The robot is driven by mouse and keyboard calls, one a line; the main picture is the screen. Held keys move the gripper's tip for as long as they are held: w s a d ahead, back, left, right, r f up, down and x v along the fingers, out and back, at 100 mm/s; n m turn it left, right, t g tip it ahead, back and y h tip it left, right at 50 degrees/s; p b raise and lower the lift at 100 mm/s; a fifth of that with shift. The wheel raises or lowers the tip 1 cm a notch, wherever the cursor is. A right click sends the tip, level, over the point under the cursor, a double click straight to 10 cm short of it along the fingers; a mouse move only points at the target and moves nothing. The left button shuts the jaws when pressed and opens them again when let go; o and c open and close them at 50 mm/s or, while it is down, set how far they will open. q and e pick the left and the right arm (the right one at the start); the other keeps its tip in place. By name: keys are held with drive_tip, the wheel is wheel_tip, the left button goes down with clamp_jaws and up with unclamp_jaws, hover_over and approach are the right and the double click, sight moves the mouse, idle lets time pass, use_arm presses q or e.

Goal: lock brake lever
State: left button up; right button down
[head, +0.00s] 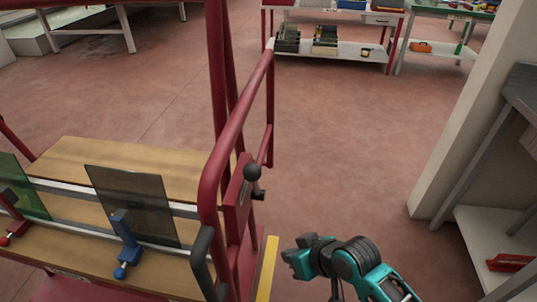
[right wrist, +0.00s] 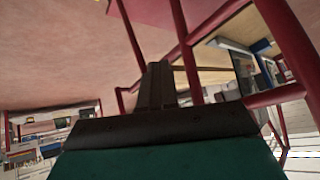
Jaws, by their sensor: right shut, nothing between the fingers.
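The brake lever (head: 253,174) is a short lever with a round black knob on a red plate at the right side of the red cart (head: 226,125). A second dark part of it sticks out to the right just below the knob. My right gripper (head: 290,257) is teal and black, below and to the right of the lever and apart from it. Its fingers (right wrist: 157,85) are shut and empty in the right wrist view, with red cart tubes beyond them. The lever cannot be made out in that view. My left gripper is not in view.
The cart carries a wooden deck (head: 120,165), a dark glass pane (head: 135,205) and a blue clamp (head: 126,238). A black handle (head: 202,265) and a yellow strip (head: 267,268) are near my right gripper. A wall corner (head: 450,130) stands right; the floor between is clear.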

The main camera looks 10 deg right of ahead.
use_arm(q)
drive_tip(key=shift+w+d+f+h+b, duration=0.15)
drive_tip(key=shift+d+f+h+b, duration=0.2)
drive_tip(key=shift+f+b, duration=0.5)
use_arm(e)
drive_tip(key=w+d+r+n+g+y, duration=0.1)
drive_tip(key=w+r, duration=0.3)
drive_tip(key=r, duration=0.7)
drive_tip(key=w+d+r+n+g+y, duration=0.1)
drive_tip(key=w+r+n+g, duration=0.3)
drive_tip(key=r, duration=0.7)
drive_tip(key=w+d+r+n+g, duration=0.2)
drive_tip(key=w+d+r+g, duration=0.1)
drive_tip(key=r, duration=0.8)
drive_tip(key=shift+w+y, duration=0.4)
drive_tip(key=shift+w, duration=0.1)
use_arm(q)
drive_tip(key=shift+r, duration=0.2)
use_arm(e)
drive_tip(key=shift+a, duration=0.1)
use_arm(q)
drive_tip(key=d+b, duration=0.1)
drive_tip(key=b, duration=0.1)
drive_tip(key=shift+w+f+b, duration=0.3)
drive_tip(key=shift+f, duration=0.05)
use_arm(e)
drive_tip(key=s+a+f, duration=0.4)
drive_tip(key=a+f, duration=0.4)
drive_tip(key=shift+a+f, duration=0.15)
drive_tip(key=shift+f, duration=0.15)
